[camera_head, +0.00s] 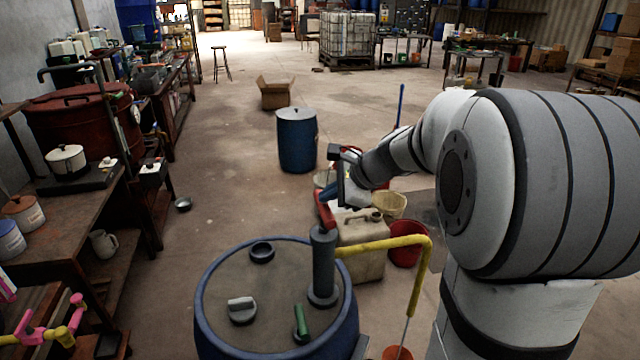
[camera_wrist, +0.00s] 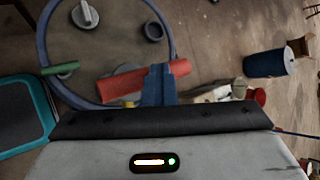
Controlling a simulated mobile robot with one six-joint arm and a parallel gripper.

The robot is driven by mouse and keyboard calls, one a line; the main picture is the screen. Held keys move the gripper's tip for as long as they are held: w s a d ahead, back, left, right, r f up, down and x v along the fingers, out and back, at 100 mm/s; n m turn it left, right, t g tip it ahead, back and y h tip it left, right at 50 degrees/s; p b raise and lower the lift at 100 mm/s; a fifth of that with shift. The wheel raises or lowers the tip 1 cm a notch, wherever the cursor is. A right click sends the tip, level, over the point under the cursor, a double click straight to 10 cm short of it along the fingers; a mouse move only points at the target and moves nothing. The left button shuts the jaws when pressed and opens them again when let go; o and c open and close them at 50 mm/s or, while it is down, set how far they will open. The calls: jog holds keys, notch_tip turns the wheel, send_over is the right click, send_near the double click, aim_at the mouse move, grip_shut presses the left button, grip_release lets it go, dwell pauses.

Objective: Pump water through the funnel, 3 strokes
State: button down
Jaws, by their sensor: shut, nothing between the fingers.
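The blue-rimmed drum (camera_head: 208,285) stands in front of me. A grey pump column (camera_head: 323,265) rises from its lid, with a yellow spout pipe (camera_head: 385,243) bending down at the right. A red handle (camera_head: 324,214) sits on top of the column. My gripper (camera_head: 328,193) is shut and empty beside this handle. In the wrist view its blue fingers (camera_wrist: 158,86) overlap the right end of the red handle (camera_wrist: 118,83); I cannot tell whether they touch. A dark round ring (camera_head: 262,252), possibly the funnel, is on the lid.
A grey knob (camera_head: 241,308) and a green lever (camera_head: 301,322) stand on the lid. A beige canister (camera_head: 362,245) and a red bucket (camera_head: 407,246) stand behind the spout. An orange-red vessel (camera_head: 397,353) is below it.

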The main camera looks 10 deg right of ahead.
jog(key=shift+f+b, duration=0.9)
jog(key=shift+f, duration=0.35)
dwell(0.6)
jog(key=shift+r, duration=0.1)
jog(key=shift+r+p, duration=3.25)
jog(key=shift+r, duration=0.7)
notch_tip(320, 180, up, 6)
jog(key=p, duration=0.5)
